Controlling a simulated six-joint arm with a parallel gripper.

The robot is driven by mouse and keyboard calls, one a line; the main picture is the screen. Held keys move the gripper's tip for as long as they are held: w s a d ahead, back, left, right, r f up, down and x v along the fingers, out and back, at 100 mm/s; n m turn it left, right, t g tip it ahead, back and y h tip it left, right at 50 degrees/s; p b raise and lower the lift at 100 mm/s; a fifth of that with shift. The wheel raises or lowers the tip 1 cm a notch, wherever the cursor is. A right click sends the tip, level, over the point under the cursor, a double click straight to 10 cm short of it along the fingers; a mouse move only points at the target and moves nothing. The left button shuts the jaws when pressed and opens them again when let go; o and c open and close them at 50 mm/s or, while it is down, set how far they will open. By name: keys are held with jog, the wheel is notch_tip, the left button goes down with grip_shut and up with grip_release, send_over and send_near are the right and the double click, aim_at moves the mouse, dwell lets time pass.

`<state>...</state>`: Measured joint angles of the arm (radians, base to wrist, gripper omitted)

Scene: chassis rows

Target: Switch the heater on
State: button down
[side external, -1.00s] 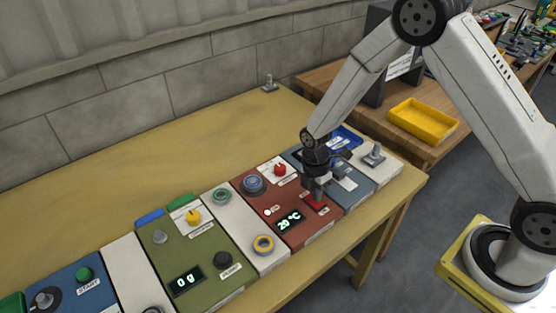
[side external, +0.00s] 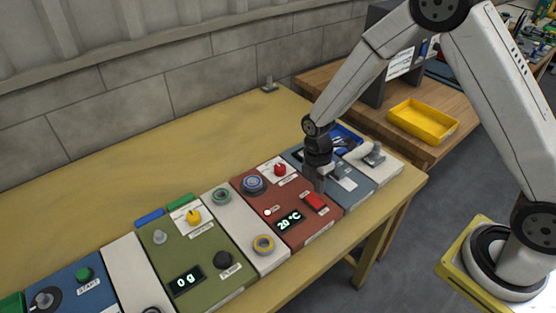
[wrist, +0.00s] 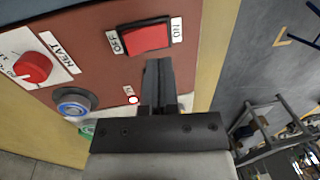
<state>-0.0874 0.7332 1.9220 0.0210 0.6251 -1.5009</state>
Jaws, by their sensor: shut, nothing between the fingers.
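The heater is the dark red panel (side external: 275,232) in the bench row. Its red rocker switch (side external: 315,202) sits near the panel's right edge. In the wrist view the rocker (wrist: 146,38) lies between an OFF label on the left and an ON label on the right; I cannot tell which side is pressed. The small lamp (side external: 267,212) looks white, and it also shows in the wrist view (wrist: 132,99). The display (side external: 289,221) reads 20 °C. My gripper (side external: 319,187) is shut and empty, pointing down just behind the switch, apparently apart from it.
A red HEAT knob (side external: 280,170) and a blue round button (side external: 253,184) are on the same panel. A grey-blue panel (side external: 350,183) stands to the right, a green panel (side external: 190,255) to the left. A yellow tray (side external: 422,121) lies on the far table.

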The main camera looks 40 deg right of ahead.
aim_at(321, 206)
notch_tip(321, 206, up, 10)
jog(key=s, duration=0.1)
jog(key=shift+s+r, duration=0.25)
dwell(0.4)
jog(key=s+d+r+m+t, duration=0.1)
jog(key=s+d+m+t, duration=0.2)
jog(key=s+m, duration=0.6)
jog(key=m+t, duration=0.1)
jog(key=m, duration=0.8)
jog(key=shift+s+d+r, duration=0.35)
